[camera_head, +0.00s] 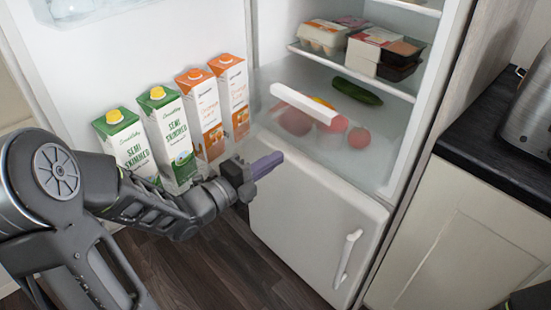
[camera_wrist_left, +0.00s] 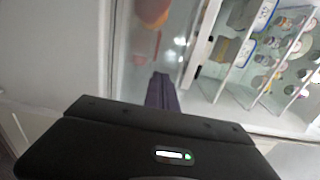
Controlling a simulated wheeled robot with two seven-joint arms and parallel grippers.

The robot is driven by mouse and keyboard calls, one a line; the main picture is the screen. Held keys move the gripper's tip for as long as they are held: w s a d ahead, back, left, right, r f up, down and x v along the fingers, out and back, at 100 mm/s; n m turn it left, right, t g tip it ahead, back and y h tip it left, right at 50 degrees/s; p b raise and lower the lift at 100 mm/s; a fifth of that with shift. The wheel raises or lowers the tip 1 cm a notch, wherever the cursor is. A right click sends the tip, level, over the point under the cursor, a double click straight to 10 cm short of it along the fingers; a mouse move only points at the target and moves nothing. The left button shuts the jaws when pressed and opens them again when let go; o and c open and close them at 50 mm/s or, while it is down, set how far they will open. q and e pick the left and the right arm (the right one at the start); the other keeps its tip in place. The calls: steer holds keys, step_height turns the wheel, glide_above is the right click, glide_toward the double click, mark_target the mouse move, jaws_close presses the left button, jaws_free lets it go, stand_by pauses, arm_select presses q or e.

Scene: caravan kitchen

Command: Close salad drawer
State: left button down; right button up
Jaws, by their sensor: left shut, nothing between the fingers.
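The salad drawer (camera_head: 307,104) is the clear box with a white front bar at the bottom of the open fridge. It sticks out of the fridge and holds a cucumber (camera_head: 357,91), tomatoes and other produce. My left gripper (camera_head: 268,165) is shut and empty, in front of and below the drawer's left part in the head view. In the left wrist view its purple fingers (camera_wrist_left: 161,92) point toward the fridge, beside the drawer; I cannot tell whether they touch it. My right gripper is not in view; only a dark piece shows at the bottom right corner.
The open fridge door on the left holds green milk cartons (camera_head: 167,138) and orange juice cartons (camera_head: 201,112). The shelf (camera_head: 352,71) above the drawer bears an egg box and food packs. A closed white lower door (camera_head: 310,228) is below. A worktop with a toaster (camera_head: 528,105) stands right.

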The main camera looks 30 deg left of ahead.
mark_target(316, 134)
arm_select(q)
steer(key=x, duration=1.2)
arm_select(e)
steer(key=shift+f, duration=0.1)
